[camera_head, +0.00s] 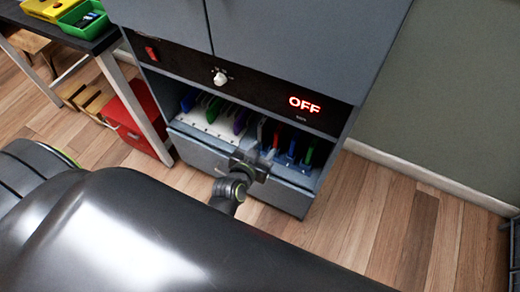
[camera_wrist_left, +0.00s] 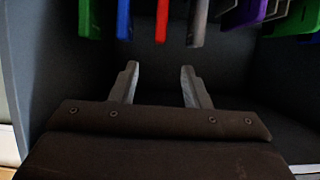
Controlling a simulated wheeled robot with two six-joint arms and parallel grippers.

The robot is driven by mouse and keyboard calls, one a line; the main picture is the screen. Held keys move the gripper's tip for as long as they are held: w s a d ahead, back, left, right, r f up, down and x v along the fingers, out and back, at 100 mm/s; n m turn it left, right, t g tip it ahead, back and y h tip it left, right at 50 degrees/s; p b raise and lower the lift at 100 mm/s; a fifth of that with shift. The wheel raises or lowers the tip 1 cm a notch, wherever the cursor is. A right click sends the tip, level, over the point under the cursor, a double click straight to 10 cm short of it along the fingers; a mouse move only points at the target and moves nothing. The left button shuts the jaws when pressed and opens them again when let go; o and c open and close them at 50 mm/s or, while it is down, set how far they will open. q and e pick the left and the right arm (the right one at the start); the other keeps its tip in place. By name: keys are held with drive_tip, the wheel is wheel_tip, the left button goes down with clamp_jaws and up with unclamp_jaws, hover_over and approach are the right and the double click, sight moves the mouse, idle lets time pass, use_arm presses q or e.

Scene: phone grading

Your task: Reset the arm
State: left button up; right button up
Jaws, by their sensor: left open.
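My left gripper (camera_head: 262,157) is in front of the open lower bay of the grey cabinet, near its middle. In the left wrist view its two fingers (camera_wrist_left: 160,70) stand apart with nothing between them. Upright coloured slabs, which look like phones, stand in the bay: green (camera_head: 213,109), purple (camera_head: 241,121) and another green one (camera_head: 308,154). In the left wrist view green (camera_wrist_left: 90,18), blue (camera_wrist_left: 123,20), red (camera_wrist_left: 162,20), grey (camera_wrist_left: 198,22) and purple (camera_wrist_left: 243,12) slabs hang into the top, beyond the fingertips. My right gripper is not in view.
The cabinet's black panel shows a lit red OFF sign (camera_head: 304,104), a white knob (camera_head: 220,78) and a red switch (camera_head: 151,54). At left are a dark table with a green bin (camera_head: 86,24) and yellow bin (camera_head: 45,8), and a red box (camera_head: 130,122). Wooden floor (camera_head: 400,225) lies clear at right.

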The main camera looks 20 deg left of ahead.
use_arm(q)
drive_tip(key=shift+s+r, duration=0.3)
drive_tip(key=shift+s, duration=0.35)
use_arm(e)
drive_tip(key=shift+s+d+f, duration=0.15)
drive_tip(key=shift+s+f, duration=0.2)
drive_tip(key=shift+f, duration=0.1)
use_arm(q)
drive_tip(key=s+a+f+g, duration=0.2)
drive_tip(key=s+f+g, duration=0.1)
drive_tip(key=s+f, duration=0.4)
drive_tip(key=s+a+f+g, duration=0.25)
drive_tip(key=s+f, duration=0.25)
drive_tip(key=f, duration=0.5)
drive_tip(key=s+a+f+n+g+y, duration=0.1)
drive_tip(key=s+a+f+g, duration=0.35)
drive_tip(key=s, duration=0.35)
drive_tip(key=s+a+f+g, duration=0.3)
drive_tip(key=s+f, duration=0.2)
drive_tip(key=s, duration=0.4)
drive_tip(key=s+r+p, duration=0.6)
drive_tip(key=s+p, duration=0.1)
drive_tip(key=p, duration=0.8)
drive_tip(key=shift+t, duration=0.3)
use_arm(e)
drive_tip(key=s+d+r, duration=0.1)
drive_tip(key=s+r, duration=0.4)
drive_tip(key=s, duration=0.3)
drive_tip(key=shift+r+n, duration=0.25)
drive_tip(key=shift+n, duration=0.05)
